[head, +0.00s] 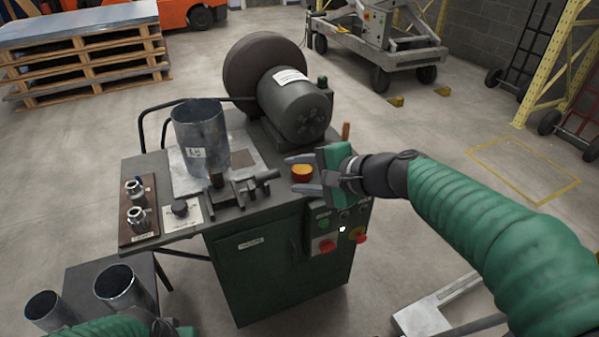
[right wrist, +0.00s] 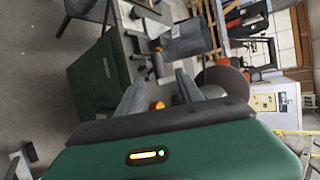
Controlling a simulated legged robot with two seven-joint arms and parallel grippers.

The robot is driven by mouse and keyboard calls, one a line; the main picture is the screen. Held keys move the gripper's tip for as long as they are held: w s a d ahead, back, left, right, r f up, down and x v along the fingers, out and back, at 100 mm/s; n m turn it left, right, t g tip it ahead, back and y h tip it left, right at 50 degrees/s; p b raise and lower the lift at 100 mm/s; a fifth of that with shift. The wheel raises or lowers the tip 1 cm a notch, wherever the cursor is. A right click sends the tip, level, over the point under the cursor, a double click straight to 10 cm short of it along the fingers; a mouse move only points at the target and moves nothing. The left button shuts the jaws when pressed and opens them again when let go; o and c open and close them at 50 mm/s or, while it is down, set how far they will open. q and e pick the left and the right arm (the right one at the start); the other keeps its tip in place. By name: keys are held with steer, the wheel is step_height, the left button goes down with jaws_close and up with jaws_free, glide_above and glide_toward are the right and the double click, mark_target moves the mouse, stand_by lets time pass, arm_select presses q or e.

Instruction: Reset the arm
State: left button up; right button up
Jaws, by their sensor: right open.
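My right arm, in a green sleeve, reaches in from the right in the head view. Its gripper (head: 291,174) is open, with its two fingers apart over the right side of the machine bench (head: 255,207).
A metal duct cylinder (head: 201,138) stands upright on the bench beside a large motor (head: 294,104). Two more cylinders (head: 124,288) (head: 50,311) stand on a low table at lower left. A control panel (head: 335,228) with buttons is below my right gripper.

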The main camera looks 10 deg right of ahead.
steer(key=s+d+f+n+g+h, duration=0.2)
steer(key=s+d+f+n+h, duration=0.15)
steer(key=s+f, duration=0.45)
steer(key=s+d+f+n+g+h, duration=0.2)
steer(key=s+d+f+n, duration=0.3)
steer(key=f, duration=0.5)
steer(key=s+d+f+n+g+h, duration=0.2)
steer(key=s+f+n+g, duration=0.15)
steer(key=s+f, duration=0.5)
step_height(320, 180, up, 19)
steer(key=p, duration=1.9)
steer(key=shift+w+d+r+t+p, duration=0.25)
steer(key=shift+d+t+p, duration=0.1)
steer(key=shift+t+p, duration=0.1)
steer(key=shift+h, duration=0.25)
